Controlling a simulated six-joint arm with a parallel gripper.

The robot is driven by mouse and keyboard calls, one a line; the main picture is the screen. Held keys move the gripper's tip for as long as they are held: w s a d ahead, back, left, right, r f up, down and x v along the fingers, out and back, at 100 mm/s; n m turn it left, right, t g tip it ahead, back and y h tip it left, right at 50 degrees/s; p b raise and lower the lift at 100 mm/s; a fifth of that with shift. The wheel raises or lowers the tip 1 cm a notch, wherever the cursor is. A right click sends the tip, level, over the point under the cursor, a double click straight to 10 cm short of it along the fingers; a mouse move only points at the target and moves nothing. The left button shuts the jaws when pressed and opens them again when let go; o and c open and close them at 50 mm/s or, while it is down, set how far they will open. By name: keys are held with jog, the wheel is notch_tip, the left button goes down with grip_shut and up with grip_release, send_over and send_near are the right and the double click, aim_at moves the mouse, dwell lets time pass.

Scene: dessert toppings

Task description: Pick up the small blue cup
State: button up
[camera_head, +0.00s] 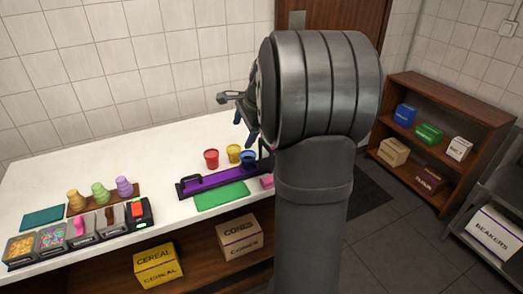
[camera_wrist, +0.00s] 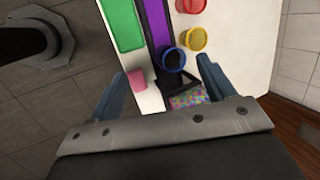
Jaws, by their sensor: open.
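The small blue cup (camera_head: 248,158) stands on the white counter at the right of a row of three cups, near the right end of the purple-topped tray. In the wrist view the blue cup (camera_wrist: 173,65) shows from above with a dark inside. It appears between my fingers, nearer the right one. My gripper (camera_wrist: 162,68) is open and empty, its two blue fingers wide apart. In the head view my gripper (camera_head: 252,138) hangs just above the blue cup, partly hidden by my arm. I cannot tell the exact height gap.
The yellow cup (camera_wrist: 194,39) stands close beside the blue cup, and the red cup (camera_head: 211,158) is farther left. Near the blue cup are the purple tray (camera_head: 208,179), a green mat (camera_head: 222,195), a pink item (camera_wrist: 137,81) and a sprinkle-filled container (camera_wrist: 188,99).

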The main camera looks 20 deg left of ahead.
jog(key=w+a+f+m+g+h, duration=0.1)
jog(key=w+a+m+h, duration=0.2)
jog(key=w+m, duration=0.4)
jog(key=m+h, duration=0.1)
jog(key=m, duration=0.2)
send_over(248, 158)
jog(key=s, duration=0.3)
jog(key=f, duration=1.3)
jog(key=shift+d, duration=0.35)
jog(key=shift+w+d+f, duration=0.1)
jog(key=shift+w+f, duration=0.1)
jog(key=shift+f, duration=1.1)
jog(key=shift+w+d+f, duration=0.1)
jog(key=shift+w+f, duration=0.1)
jog(key=shift+f, duration=1.05)
jog(key=c, duration=1.2)
jog(key=shift+o, duration=0.2)
jog(key=shift+r, duration=0.1)
